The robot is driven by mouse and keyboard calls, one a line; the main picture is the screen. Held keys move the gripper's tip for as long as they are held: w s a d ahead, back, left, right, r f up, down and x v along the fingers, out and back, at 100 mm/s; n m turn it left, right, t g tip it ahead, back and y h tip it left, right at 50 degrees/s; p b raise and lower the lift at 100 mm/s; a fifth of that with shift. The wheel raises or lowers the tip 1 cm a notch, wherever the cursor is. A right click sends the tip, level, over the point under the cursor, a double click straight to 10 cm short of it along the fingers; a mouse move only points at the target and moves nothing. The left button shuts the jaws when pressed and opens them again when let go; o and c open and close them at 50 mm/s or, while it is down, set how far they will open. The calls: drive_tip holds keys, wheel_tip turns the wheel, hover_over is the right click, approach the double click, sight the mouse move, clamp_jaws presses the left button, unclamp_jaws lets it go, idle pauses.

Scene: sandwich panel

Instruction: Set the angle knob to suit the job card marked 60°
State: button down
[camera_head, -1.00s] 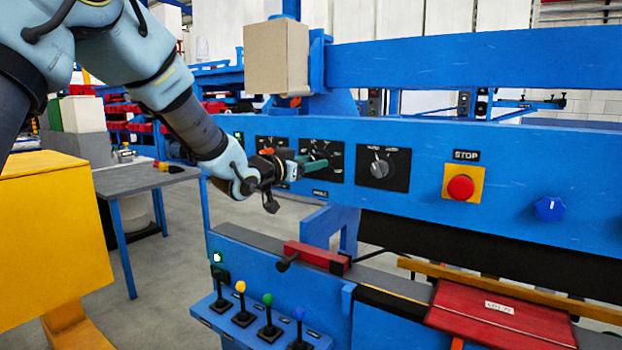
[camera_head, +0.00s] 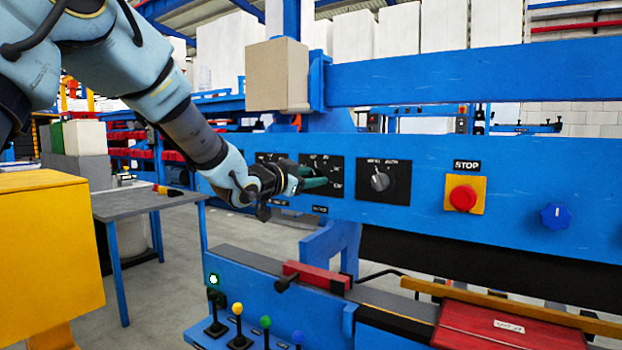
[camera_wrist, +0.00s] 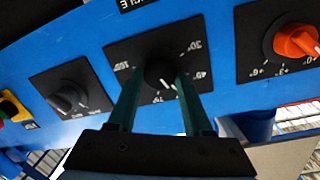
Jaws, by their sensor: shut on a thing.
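The angle knob (camera_wrist: 160,76) is a dark round knob on a black dial plate with white numbers. It sits between the two green fingers of my gripper (camera_wrist: 156,84), which is shut on it. A short white mark shows at the knob's edge; which number it points at is unclear. In the head view my gripper (camera_head: 314,182) is at the angle dial plate (camera_head: 334,164) and hides the knob. A small white card (camera_head: 509,327) lies on the red board at lower right; its writing is too small to read surely.
Right of the angle dial is a grey selector knob (camera_head: 380,181), then a red stop button (camera_head: 463,198) and a blue knob (camera_head: 554,215). An orange knob (camera_wrist: 296,42) is on the other side. Below stand several levers (camera_head: 238,325) and a red clamp (camera_head: 316,277).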

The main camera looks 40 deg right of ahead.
drive_tip(key=shift+c, duration=1.6)
unclamp_jaws()
drive_tip(key=shift+a, duration=0.1)
drive_tip(key=b+v, duration=0.2)
drive_tip(key=v, duration=0.8)
drive_tip(key=shift+a, duration=0.35)
drive_tip(key=shift+s, duration=0.1)
